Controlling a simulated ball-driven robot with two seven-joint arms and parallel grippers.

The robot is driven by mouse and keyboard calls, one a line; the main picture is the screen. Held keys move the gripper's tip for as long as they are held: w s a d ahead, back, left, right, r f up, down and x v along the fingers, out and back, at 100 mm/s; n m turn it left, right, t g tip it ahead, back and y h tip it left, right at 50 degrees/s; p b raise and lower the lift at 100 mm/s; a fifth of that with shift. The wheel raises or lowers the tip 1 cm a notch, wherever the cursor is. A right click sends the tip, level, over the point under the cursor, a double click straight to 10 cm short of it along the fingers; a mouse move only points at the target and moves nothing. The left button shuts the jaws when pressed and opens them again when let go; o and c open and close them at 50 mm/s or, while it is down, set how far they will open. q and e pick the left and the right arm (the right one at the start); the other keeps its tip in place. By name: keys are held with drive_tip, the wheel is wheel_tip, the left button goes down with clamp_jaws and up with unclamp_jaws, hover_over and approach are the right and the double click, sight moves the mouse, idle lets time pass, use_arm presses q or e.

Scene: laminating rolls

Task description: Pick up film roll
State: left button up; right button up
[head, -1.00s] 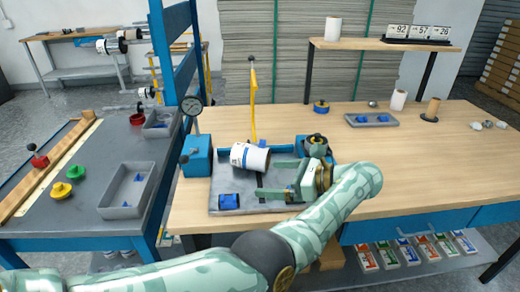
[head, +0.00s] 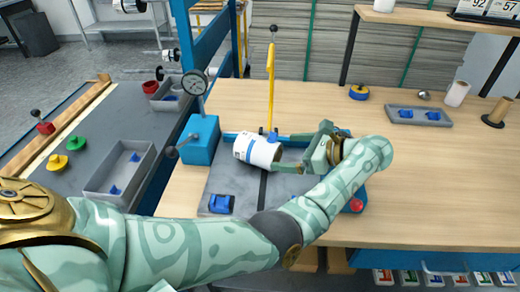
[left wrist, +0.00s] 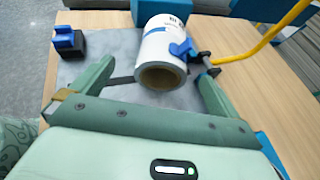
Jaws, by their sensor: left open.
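A white film roll (head: 258,150) with blue print lies on its side on the grey plate of a blue fixture on the wooden table. In the left wrist view the film roll (left wrist: 160,52) shows its brown hollow core end towards me. My left gripper (head: 278,152) is open, just right of the roll in the head view. In the left wrist view its two green fingers (left wrist: 150,85) spread wide, with the roll ahead between them. A blue clamp touches or nearly touches the roll's right side there. My right gripper is not in view.
A blue block with a dial gauge (head: 195,85) stands left of the roll, and a yellow lever (head: 270,85) rises behind it. A small blue block (head: 220,204) sits on the plate's front left. A grey tray (head: 418,117) lies at the right; the table between is clear.

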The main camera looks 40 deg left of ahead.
sight(277, 151)
use_arm(q)
drive_tip(key=x, duration=0.4)
drive_tip(key=shift+d, duration=0.1)
drive_tip(key=x, duration=0.3)
drive_tip(key=b+x, duration=0.1)
drive_tip(key=x, duration=0.1)
drive_tip(key=shift+w+a+f, duration=0.1)
drive_tip(key=shift+w+a, duration=0.15)
drive_tip(key=shift+w, duration=0.1)
drive_tip(key=shift+c, duration=0.3)
drive_tip(key=c, duration=1.2)
